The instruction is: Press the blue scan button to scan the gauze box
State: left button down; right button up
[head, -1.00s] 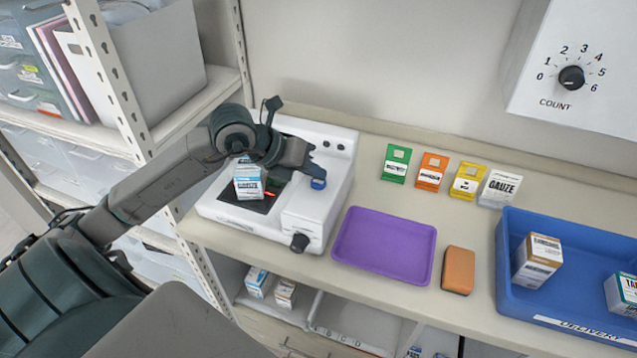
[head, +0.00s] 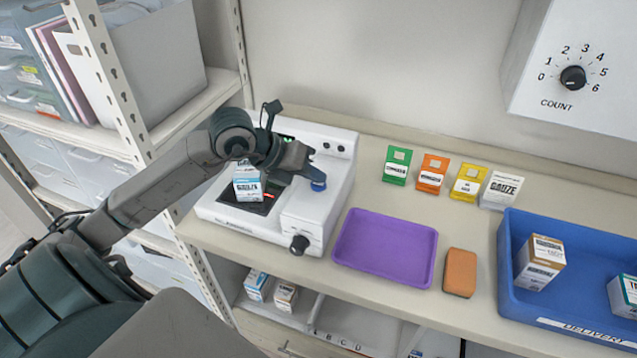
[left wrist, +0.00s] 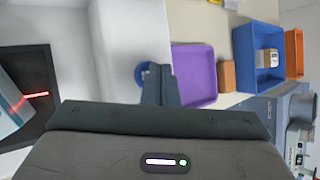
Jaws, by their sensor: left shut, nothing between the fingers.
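The white scanner (head: 325,215) stands on the counter with a dark scan plate (head: 230,207). The white and blue gauze box (head: 248,185) rests on that plate, with a red light line beside it; the box also shows at the left edge of the left wrist view (left wrist: 12,105). The blue scan button (head: 319,186) is on the scanner's right part. My left gripper (head: 316,174) is shut and empty, its tips right at the button. In the left wrist view the fingers partly cover the blue button (left wrist: 140,74). I cannot tell whether they touch it. My right gripper is out of view.
A purple tray (head: 385,250), an orange sponge-like block (head: 460,272) and a blue delivery bin (head: 590,315) lie to the right. Several coloured cards stand behind, including a green one (head: 397,166). A count dial (head: 572,78) is on the wall box. A black knob (head: 299,244) is on the scanner's front.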

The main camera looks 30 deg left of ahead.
aim_at(313, 185)
pick_arm(q)
jog(key=shift+f, duration=0.15)
dwell(0.4)
jog(key=shift+r+p, duration=0.35)
jog(key=shift+r, duration=0.5)
jog(key=shift+r+p, duration=0.3)
jog(key=shift+r, duration=0.25)
jog(key=shift+r+p, duration=1.1)
jog(key=shift+r, duration=0.9)
